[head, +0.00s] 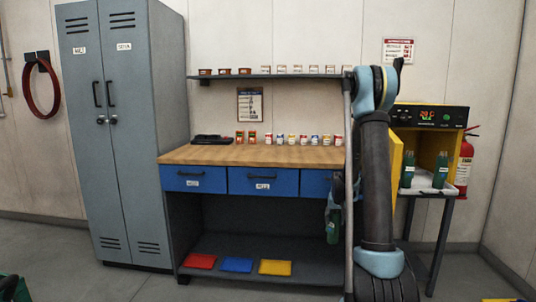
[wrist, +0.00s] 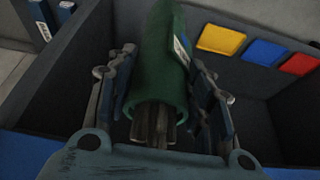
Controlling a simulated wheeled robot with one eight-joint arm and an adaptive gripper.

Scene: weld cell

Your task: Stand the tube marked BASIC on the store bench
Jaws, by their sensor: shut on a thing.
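A green tube (wrist: 160,75) is held in my gripper (wrist: 165,85), with a finger pressed on each side. Its open end faces the wrist camera and shows several grey-brown rods inside. A pale label on its side is too oblique to read. In the head view the tube (head: 333,224) hangs in my gripper (head: 336,195), in front of the right end of the wooden bench (head: 250,153), below its top. More green tubes (head: 408,168) (head: 440,170) stand in the open yellow oven (head: 425,145); no mark on them is legible.
Small tins and jars (head: 290,139) line the back of the bench top; its front strip is clear. Red, blue and yellow mats (head: 275,267) lie on the lower shelf (head: 225,250). A grey locker (head: 125,130) stands left. The oven's open door (head: 398,165) is near my arm.

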